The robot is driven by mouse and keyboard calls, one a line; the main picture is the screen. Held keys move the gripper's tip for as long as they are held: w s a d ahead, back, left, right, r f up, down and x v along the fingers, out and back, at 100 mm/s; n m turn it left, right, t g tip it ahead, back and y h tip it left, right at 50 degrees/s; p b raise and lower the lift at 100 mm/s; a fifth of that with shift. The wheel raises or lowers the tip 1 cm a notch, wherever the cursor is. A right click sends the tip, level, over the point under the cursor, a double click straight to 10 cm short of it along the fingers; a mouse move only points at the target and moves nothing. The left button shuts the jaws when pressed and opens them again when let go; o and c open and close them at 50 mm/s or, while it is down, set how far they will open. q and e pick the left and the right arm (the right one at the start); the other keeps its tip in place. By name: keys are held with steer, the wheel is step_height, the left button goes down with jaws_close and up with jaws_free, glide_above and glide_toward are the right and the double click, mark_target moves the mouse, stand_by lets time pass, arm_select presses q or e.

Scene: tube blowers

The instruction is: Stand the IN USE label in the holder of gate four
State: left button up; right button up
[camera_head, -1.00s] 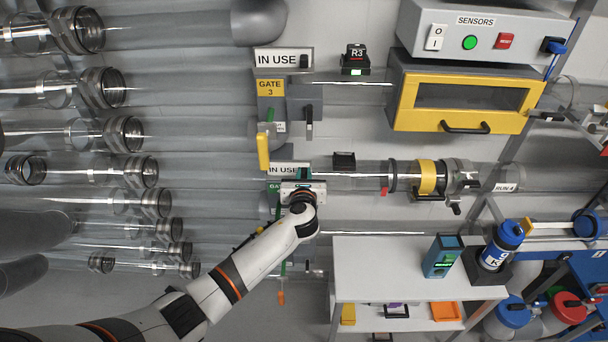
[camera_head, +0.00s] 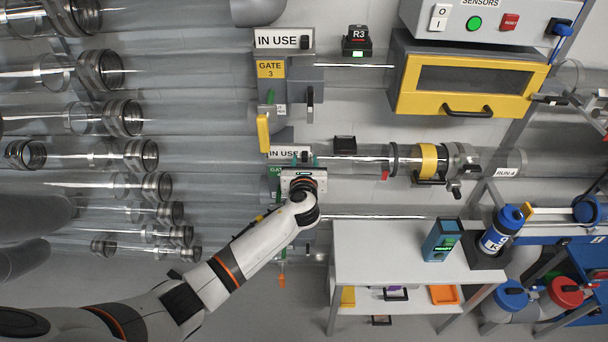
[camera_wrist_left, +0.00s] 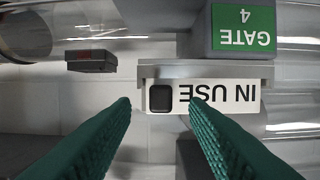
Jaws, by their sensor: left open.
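The white IN USE label (camera_head: 283,154) stands upright in the grey holder (camera_wrist_left: 210,69) above the green GATE 4 sign (camera_wrist_left: 243,27). In the left wrist view, which is upside down, the label (camera_wrist_left: 228,93) sits against the holder's ledge, and its black knob (camera_wrist_left: 160,98) shows at one end. My left gripper (camera_head: 305,160) is in front of the label's knob end. Its green fingers (camera_wrist_left: 160,106) are apart, one on each side of the knob, with gaps between. The gripper hides part of gate four in the head view. My right gripper is not in view.
Another IN USE label (camera_head: 276,39) stands above the yellow GATE 3 sign (camera_head: 270,69). A small black box (camera_head: 344,144) is to the right. Clear tubes run across the wall. A white table (camera_head: 385,262) with a blue-capped bottle (camera_head: 501,228) stands at lower right.

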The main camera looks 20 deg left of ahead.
arm_select(q)
steer(key=v, duration=1)
steer(key=shift+s+b, duration=0.3)
steer(key=shift+b, duration=0.05)
